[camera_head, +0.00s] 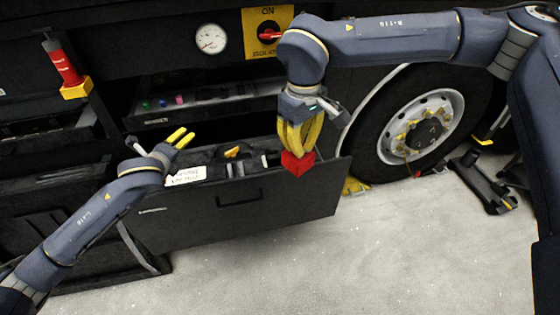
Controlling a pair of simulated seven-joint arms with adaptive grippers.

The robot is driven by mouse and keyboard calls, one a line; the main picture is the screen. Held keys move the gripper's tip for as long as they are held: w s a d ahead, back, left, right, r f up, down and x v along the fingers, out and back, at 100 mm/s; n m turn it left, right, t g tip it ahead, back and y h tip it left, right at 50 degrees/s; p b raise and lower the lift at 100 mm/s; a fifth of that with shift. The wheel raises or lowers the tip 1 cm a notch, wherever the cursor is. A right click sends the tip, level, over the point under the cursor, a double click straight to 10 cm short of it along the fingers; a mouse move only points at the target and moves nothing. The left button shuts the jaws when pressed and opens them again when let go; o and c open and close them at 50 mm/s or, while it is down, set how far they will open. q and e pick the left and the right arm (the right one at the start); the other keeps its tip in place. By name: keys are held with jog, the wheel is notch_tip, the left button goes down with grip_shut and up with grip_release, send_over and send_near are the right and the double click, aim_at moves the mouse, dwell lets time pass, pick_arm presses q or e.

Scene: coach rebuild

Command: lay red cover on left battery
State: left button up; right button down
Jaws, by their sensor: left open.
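A red block-like piece, seemingly the red cover (298,165), is at the tips of the yellow fingers of my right gripper (299,148). The fingers look closed on it, and it hangs over the right end of the open drawer (270,205). My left gripper (186,137) is open and empty, above the drawer's left part. The batteries cannot be told apart from the dark contents of the drawer and the shelf above it.
A white label (186,176) and a small yellow-and-black item (233,152) are in the drawer. A shelf (205,106) with small coloured parts is above. A wheel (425,125) stands at right. The floor in front is clear.

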pick_arm(q)
jog(key=s+d+r+m+h, duration=0.2)
jog(key=s+d+r+m, duration=0.15)
jog(key=d, duration=0.35)
jog(key=s+d+r+m+h, duration=0.2)
jog(key=s+d+m, duration=0.15)
jog(key=d, duration=0.25)
jog(key=s+d+r+m+h, duration=0.2)
jog(key=s+d+m, duration=0.15)
jog(key=d, duration=0.35)
jog(key=m+g+h, duration=0.4)
jog(key=m, duration=0.7)
send_near(294, 159)
jog(key=x, duration=0.5)
jog(key=shift+w+f, duration=0.2)
jog(key=shift+w, duration=0.05)
jog(key=shift+w+d+f+t, duration=0.1)
jog(key=shift+d+t, duration=0.2)
jog(key=shift+d, duration=0.15)
jog(key=shift+x, duration=3.3)
jog(key=shift+c, duration=0.4)
